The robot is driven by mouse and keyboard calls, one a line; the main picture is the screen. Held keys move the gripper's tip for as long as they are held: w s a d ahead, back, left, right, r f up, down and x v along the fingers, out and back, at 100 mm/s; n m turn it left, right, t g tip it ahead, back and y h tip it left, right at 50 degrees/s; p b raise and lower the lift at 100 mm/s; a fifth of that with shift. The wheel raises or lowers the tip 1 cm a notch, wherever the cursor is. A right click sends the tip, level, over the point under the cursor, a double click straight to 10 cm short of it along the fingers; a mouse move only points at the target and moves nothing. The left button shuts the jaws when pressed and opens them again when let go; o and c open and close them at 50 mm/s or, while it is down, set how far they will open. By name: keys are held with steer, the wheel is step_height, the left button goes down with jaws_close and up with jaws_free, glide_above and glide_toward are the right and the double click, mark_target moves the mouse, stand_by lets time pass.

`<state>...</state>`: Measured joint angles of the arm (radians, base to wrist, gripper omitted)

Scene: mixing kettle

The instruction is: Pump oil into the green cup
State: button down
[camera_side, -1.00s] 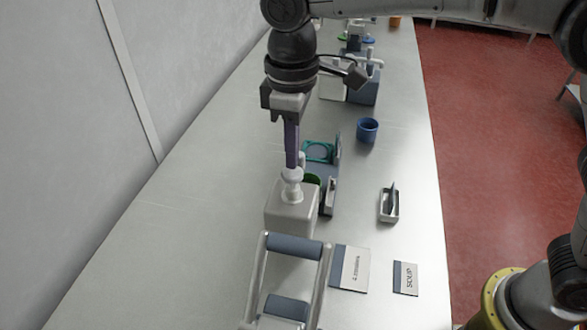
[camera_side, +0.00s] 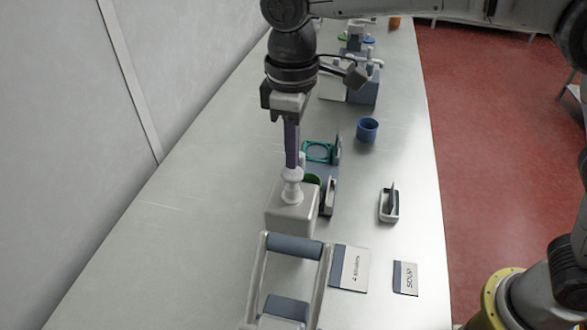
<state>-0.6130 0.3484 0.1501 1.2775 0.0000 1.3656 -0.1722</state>
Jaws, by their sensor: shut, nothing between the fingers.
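The oil pump looks like a pale grey box (camera_side: 291,212) with a white round pump head (camera_side: 293,177) on top. My gripper (camera_side: 292,165) is shut and points straight down, its fingertips at the top of the pump head, seemingly touching it. I cannot see into the cup or see the spout.
A framed stand with blue-grey bars (camera_side: 294,246) is in front. A teal ring holder (camera_side: 319,151), a blue cup (camera_side: 367,130) and a small white holder (camera_side: 389,205) stand nearby. Two label cards (camera_side: 350,268) (camera_side: 405,278) lie at front right. The left side of the table is clear.

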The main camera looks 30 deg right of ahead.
mark_target(292, 172)
steer(key=shift+f, duration=0.1)
steer(key=shift+f, duration=1.75)
steer(key=shift+r, duration=0.1)
steer(key=shift+r, duration=1.75)
steer(key=shift+f, duration=0.1)
steer(key=shift+f, duration=1.75)
steer(key=shift+r, duration=1.85)
steer(key=shift+f, duration=0.1)
